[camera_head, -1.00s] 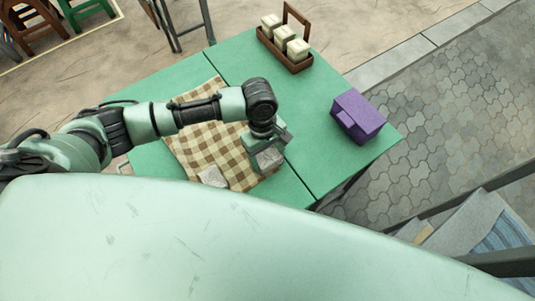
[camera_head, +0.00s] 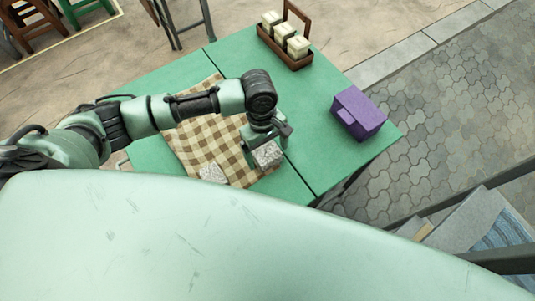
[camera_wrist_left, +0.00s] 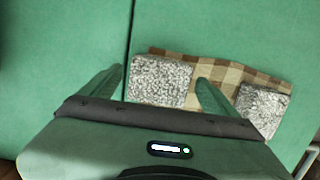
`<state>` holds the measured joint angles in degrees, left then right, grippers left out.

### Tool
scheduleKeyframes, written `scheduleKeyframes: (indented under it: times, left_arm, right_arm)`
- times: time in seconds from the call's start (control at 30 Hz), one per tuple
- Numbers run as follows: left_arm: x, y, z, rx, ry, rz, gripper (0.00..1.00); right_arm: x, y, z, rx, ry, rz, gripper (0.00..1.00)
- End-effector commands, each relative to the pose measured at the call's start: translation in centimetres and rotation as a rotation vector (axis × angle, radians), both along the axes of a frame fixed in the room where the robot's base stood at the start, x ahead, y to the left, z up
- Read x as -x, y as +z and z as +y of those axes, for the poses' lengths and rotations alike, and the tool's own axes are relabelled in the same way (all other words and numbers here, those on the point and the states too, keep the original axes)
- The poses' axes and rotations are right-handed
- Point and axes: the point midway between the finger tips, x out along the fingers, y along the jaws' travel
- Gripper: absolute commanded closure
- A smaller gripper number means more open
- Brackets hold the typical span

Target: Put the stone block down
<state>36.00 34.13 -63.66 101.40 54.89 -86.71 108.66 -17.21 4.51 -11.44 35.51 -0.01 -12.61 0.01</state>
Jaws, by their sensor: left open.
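One grey speckled stone block (camera_head: 267,155) rests at the right edge of a brown-and-cream checkered cloth (camera_head: 207,135). It also shows in the left wrist view (camera_wrist_left: 160,80), between the two fingers, with a narrow gap on each side. My left gripper (camera_wrist_left: 159,76) is open around or just above this block; its exact height is hard to tell. In the head view my left gripper (camera_head: 268,138) partly covers the block. A second stone block (camera_head: 212,174) lies on the cloth's near edge and shows right of the fingers in the wrist view (camera_wrist_left: 262,108). My right gripper is not seen.
The cloth lies on a green table (camera_head: 300,115) with a seam across it. A purple box (camera_head: 359,113) stands at the table's right. A brown wooden carrier (camera_head: 286,50) with three pale blocks stands at the back. Green tabletop is free between them.

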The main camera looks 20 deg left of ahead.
Motion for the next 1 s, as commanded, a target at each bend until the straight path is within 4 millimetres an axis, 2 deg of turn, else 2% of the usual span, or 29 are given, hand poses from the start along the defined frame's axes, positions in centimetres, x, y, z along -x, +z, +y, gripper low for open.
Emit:
scheduleKeyframes:
  times: [0.03,0.2,0.43,0.63,1.0]
  left_arm:
    - [-0.2,1.4,0.1,0.003,0.000,-0.004,0.10]
    - [-0.6,5.3,0.5,0.004,0.000,-0.005,0.10]
    - [-0.9,9.4,1.0,0.002,-0.001,-0.002,0.10]
    - [-1.0,10.8,1.2,0.001,0.000,0.000,0.10]
    - [-1.0,10.9,1.3,0.001,0.001,0.000,0.10]
  right_arm:
    - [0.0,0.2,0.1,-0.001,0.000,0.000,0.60]
    - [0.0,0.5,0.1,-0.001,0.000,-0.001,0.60]
    - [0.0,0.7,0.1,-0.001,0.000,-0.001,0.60]
    - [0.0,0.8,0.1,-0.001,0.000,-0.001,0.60]
    - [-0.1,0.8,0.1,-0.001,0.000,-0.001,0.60]
